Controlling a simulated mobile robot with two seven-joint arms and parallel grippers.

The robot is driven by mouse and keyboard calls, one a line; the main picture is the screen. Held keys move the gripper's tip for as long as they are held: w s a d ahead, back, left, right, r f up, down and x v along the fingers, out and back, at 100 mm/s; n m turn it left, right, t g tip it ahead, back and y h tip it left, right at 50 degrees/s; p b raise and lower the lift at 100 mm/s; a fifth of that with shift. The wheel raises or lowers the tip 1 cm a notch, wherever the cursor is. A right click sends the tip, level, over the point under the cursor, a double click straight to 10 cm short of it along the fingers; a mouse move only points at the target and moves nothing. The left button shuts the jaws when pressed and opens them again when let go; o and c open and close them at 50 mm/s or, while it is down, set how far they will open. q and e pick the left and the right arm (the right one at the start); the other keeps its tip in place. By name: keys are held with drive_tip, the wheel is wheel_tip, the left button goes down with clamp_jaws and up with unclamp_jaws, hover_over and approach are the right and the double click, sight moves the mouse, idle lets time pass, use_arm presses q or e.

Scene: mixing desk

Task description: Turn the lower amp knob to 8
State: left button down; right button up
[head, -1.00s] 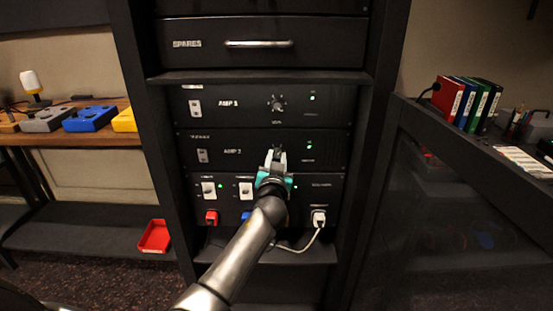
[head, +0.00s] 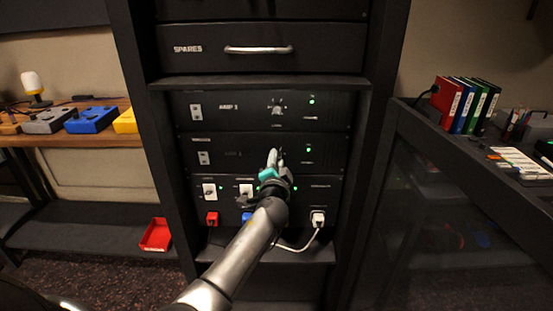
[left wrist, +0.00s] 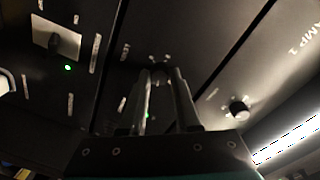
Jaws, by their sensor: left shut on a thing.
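The lower amp panel (head: 232,153) is the black AMP 2 unit in the middle of the rack. My left gripper (head: 275,153) reaches its front and is shut on the lower amp knob. In the left wrist view, the two fingers (left wrist: 161,75) close around the small dark knob at their tips, with pale scale marks around it. The fingers hide most of the knob, so I cannot read its setting. The upper amp knob (head: 276,106) is free on the AMP 1 panel above; it also shows in the left wrist view (left wrist: 238,108). My right gripper is not in view.
Below is a power panel (head: 225,215) with white switches, green lights and plugs, including a white plug (head: 318,217) with a cable. A drawer handle (head: 258,50) juts out above. A red tray (head: 155,235) lies at the lower left. Folders (head: 467,103) stand at the right.

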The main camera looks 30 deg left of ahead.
use_arm(q)
drive_tip(key=shift+m+p, duration=0.3)
drive_tip(key=shift+m, duration=0.8)
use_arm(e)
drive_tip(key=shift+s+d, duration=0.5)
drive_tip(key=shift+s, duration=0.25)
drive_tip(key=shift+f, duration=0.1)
use_arm(q)
drive_tip(key=c, duration=0.6)
unclamp_jaws()
drive_tip(key=p+v, duration=0.2)
drive_tip(key=v, duration=1.3)
drive_tip(key=shift+s+p, duration=0.1)
drive_tip(key=shift+p, duration=0.25)
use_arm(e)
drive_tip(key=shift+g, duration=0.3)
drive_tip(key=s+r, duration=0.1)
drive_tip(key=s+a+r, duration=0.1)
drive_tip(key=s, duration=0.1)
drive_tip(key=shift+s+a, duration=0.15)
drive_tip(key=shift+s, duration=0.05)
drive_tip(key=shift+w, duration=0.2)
